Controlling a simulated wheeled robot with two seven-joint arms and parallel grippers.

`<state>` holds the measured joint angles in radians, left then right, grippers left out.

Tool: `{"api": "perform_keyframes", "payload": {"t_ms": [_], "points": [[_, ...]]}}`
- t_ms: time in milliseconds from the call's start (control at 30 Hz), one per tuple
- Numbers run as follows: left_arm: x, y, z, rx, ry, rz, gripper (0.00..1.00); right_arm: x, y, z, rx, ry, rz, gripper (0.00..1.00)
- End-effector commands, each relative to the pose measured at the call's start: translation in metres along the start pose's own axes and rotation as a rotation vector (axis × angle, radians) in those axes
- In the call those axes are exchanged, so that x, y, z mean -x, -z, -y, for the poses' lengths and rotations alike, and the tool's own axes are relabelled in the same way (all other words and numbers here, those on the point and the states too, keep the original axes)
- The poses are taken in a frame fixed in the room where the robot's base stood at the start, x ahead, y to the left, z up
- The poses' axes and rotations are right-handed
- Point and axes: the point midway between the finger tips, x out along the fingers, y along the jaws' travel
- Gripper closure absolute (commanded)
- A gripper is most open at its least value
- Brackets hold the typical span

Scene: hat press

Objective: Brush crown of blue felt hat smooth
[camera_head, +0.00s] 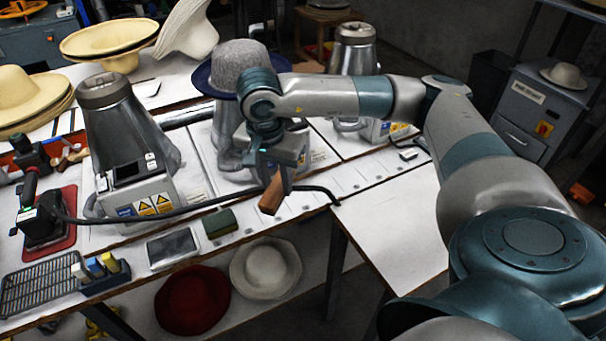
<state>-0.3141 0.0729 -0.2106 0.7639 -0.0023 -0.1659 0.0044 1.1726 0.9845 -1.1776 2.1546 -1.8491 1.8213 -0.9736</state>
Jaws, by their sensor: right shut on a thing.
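The felt hat (238,65) sits on the middle metal press stand; its crown looks grey and rounded, its brim dark blue. My right arm passes in front of the hat's lower right side and hides part of the brim. My right gripper (280,172) points down in front of the stand, below the hat and apart from the crown. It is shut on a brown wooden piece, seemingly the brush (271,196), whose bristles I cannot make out. My left gripper is not in view.
Metal presses (128,140) and (355,50) stand on both sides of the hat. A black cord runs along the bench to a steam iron (40,220). A green block (219,222), a grey tray (172,248) and a rack (50,290) line the front edge. The right bench top (395,215) is clear.

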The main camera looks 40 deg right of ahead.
Motion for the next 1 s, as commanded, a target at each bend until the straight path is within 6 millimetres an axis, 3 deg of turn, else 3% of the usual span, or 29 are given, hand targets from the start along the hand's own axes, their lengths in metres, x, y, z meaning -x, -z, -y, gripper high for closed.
{"api": "perform_keyframes", "payload": {"t_ms": [200, 433, 633, 1000], "points": [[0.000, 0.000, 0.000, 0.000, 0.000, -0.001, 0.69, 0.036, -0.053, 0.035, 0.537, 0.085, -0.002, 0.87], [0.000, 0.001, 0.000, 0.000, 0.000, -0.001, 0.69, 0.060, -0.090, 0.051, 0.934, 0.143, 0.000, 0.87], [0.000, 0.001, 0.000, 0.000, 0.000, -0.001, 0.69, 0.068, -0.101, 0.054, 1.063, 0.160, 0.001, 0.87], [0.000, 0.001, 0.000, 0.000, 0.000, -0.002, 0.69, 0.068, -0.101, 0.054, 1.069, 0.161, 0.001, 0.87]]}}
